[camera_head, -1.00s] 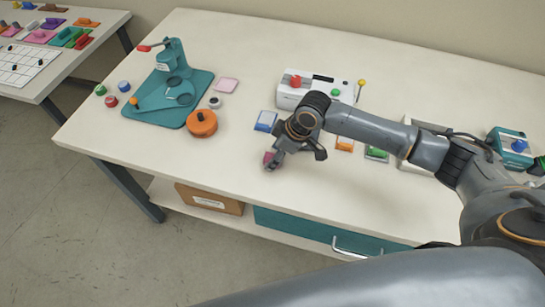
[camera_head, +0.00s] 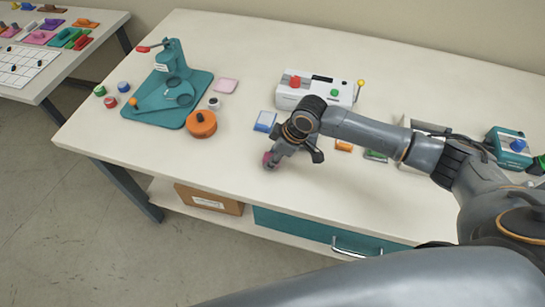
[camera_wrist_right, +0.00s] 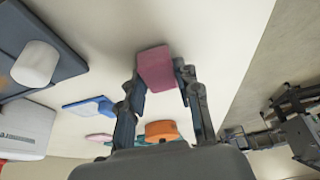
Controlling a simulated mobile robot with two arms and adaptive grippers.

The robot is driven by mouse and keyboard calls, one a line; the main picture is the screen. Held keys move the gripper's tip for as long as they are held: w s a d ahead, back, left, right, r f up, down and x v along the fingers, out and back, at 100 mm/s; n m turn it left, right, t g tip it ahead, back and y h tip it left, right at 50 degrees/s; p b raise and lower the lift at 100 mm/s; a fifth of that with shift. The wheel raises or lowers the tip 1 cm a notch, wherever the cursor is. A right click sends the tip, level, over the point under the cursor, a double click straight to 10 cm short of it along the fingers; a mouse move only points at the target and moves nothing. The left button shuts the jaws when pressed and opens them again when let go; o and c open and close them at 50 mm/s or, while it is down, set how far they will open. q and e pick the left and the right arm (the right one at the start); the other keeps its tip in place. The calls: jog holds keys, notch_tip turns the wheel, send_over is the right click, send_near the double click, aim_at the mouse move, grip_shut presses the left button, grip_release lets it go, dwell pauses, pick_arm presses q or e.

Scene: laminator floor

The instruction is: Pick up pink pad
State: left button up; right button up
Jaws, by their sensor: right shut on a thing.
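The pink pad (camera_wrist_right: 157,68) is a dark pink block between the two fingertips of my right gripper (camera_wrist_right: 160,86) in the right wrist view. The fingers touch it on both sides, so the gripper is shut on it. In the head view, a small pink part of the pad (camera_head: 267,158) shows at the fingertips of my right gripper (camera_head: 271,161), over the table's front half. The gripper hides most of it there. Whether the pad still touches the table is hard to tell. My left gripper is not in view.
A blue-framed pad (camera_head: 264,121) lies just behind the gripper. A white machine (camera_head: 314,92) stands farther back. A teal press (camera_head: 172,85), an orange round container (camera_head: 201,124) and a light pink square (camera_head: 227,86) are to the left. The table's front left is clear.

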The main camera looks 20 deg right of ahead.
aim_at(268, 156)
jog(key=shift+r, duration=0.3)
notch_tip(268, 156, up, 3)
jog(key=shift+f+b, duration=0.2)
jog(key=shift+b, duration=0.45)
jog(key=s+r+b, duration=0.2)
jog(key=s+r, duration=0.7)
jog(key=s, duration=0.5)
jog(key=shift+a+r, duration=0.35)
jog(key=shift+a, duration=0.05)
